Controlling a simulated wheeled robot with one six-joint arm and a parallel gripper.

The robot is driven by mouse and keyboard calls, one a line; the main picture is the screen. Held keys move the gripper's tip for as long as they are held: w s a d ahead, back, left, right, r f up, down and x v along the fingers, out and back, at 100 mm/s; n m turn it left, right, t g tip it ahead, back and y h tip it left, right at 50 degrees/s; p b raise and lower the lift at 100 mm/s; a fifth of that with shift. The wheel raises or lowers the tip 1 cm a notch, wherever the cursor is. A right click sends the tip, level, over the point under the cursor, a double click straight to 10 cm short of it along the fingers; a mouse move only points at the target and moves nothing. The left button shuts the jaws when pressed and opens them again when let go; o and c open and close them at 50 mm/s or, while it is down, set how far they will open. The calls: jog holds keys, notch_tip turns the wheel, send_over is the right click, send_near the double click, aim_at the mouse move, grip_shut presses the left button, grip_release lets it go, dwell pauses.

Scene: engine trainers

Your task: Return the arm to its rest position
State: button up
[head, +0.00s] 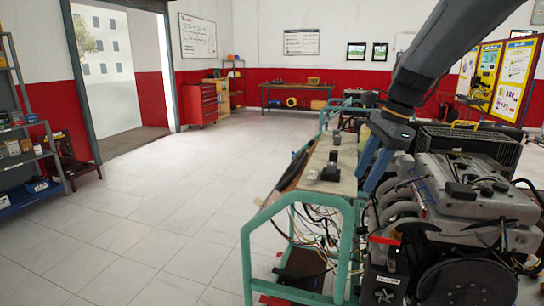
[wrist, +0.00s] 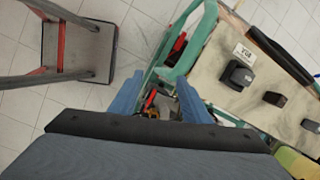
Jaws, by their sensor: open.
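My arm comes down from the upper right of the head view and ends in my gripper (head: 367,176), which has blue fingers. Below the gap are a green frame rail and some small red and yellow parts, too small to tell. Whether the fingertips touch anything in the head view, I cannot tell.
Small black blocks (head: 331,172) sit on the stand's board, one by a white label (wrist: 244,51) in the wrist view. A grey stool-like frame (wrist: 85,50) stands on the tiles there. Shelves (head: 25,150) line the left; the floor (head: 150,215) between is clear.

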jog(key=s+a+f+n+h, duration=0.1)
jog(key=s+a+f+n, duration=0.1)
jog(key=s+f+n, duration=0.6)
jog(key=s+a+f+n+h, duration=0.2)
jog(key=s+f+n, duration=0.7)
jog(key=s+f, duration=0.2)
jog(key=shift+s, duration=0.55)
